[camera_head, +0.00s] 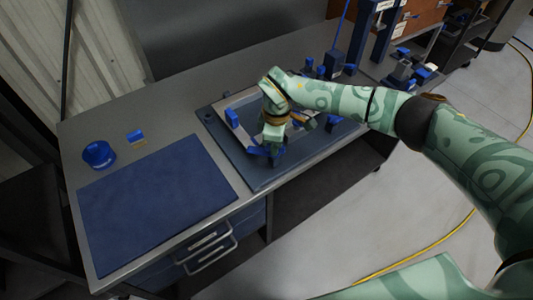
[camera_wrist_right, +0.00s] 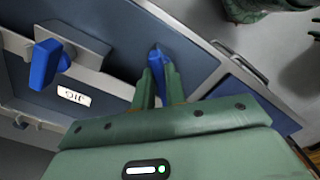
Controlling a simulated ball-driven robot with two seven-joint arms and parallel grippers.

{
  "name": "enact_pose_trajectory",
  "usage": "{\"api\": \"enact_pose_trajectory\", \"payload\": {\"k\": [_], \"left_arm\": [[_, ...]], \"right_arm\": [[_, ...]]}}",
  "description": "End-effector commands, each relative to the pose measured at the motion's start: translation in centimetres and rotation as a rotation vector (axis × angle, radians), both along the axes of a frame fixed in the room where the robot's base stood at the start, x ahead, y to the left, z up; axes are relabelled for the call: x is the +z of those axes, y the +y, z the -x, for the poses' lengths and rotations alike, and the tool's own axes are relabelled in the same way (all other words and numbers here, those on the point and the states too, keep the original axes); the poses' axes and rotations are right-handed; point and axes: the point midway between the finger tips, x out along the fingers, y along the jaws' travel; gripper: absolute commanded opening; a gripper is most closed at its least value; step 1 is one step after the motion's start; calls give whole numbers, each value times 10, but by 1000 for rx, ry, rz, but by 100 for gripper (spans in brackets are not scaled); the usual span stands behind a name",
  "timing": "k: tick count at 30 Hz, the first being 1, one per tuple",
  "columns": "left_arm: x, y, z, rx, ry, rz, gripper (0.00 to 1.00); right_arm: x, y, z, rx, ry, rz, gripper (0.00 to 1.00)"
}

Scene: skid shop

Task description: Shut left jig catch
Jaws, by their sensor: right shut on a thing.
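The jig (camera_head: 221,134) is a dark blue-grey plate with a pale frame, lying on the grey bench. Blue parts stand on it, including an upright blue block (camera_head: 231,118) at its left and a blue catch handle (camera_head: 262,153) at its front left. My right gripper (camera_head: 273,143) reaches down over this front part. In the right wrist view, my right gripper (camera_wrist_right: 159,82) has its green fingers closed on the blue handle (camera_wrist_right: 156,59). Another blue handle (camera_wrist_right: 45,63) stands on a grey block, beside a white label. My left gripper is not in view.
A dark blue mat (camera_head: 150,205) covers the bench's front left. A blue ring-shaped cup (camera_head: 98,154) and a small blue-topped block (camera_head: 136,137) stand behind it. Blue-capped posts (camera_head: 333,62) stand at the back right.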

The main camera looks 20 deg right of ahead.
Motion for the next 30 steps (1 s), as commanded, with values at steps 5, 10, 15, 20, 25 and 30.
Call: {"api": "enact_pose_trajectory", "payload": {"k": [5, 10, 15, 20, 25, 30], "left_arm": [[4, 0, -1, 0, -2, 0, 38], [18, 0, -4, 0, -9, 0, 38], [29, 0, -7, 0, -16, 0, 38], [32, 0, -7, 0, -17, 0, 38], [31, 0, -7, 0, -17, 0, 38], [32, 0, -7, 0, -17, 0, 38]], "right_arm": [[1, 0, 0, -31, 0, 0, 0], [4, 0, 1, -173, 1, 0, 0], [3, 0, 1, -320, 0, 0, 0], [1, 0, 0, -393, 0, 0, 0], [0, 0, 0, -400, 0, 0, 0], [0, 0, 0, -403, 0, 0, 0]]}}
